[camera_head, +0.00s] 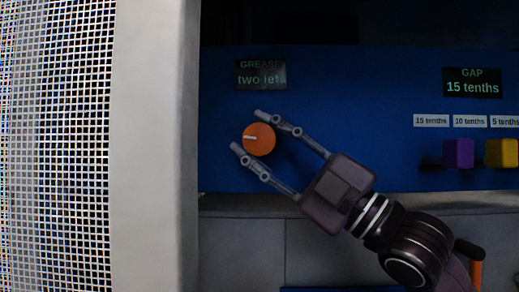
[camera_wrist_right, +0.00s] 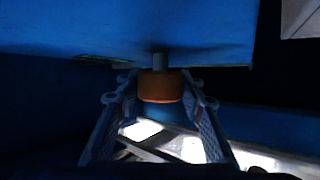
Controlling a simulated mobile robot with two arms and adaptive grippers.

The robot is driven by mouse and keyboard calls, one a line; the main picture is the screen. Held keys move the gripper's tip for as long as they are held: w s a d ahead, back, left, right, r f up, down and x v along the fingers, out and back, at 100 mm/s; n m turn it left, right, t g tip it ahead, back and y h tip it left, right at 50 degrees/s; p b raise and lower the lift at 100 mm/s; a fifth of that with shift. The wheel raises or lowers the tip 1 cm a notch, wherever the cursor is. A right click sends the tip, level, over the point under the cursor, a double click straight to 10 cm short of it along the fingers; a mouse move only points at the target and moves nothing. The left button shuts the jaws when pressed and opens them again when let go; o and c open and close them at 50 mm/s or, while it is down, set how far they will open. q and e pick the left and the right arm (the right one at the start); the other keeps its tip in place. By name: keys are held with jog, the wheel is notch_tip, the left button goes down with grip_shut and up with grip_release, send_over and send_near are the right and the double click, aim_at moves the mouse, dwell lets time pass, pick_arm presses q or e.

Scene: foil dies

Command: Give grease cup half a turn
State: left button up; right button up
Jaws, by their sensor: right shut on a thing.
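The grease cup is an orange round knob (camera_head: 258,139) with a white line on its face, on the blue panel under the grease display (camera_head: 260,75), which reads "two left" as far as I can make out. The white line points left. My right gripper (camera_head: 247,131) has its two fingers on either side of the knob, shut on it. In the right wrist view the orange knob (camera_wrist_right: 160,87) sits on a short grey stem between the fingers. My left gripper is not in view.
A gap display (camera_head: 472,82) reads "15 tenths". Below it are white labels, a purple block (camera_head: 458,153) and a yellow block (camera_head: 501,153). A pale post (camera_head: 155,150) and a mesh guard (camera_head: 55,150) fill the left side.

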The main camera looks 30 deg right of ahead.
dwell(0.4)
jog(key=o, duration=1.2)
jog(key=shift+c, duration=0.2)
jog(key=shift+v, duration=0.9)
jog(key=v, duration=1)
jog(key=shift+f, duration=0.15)
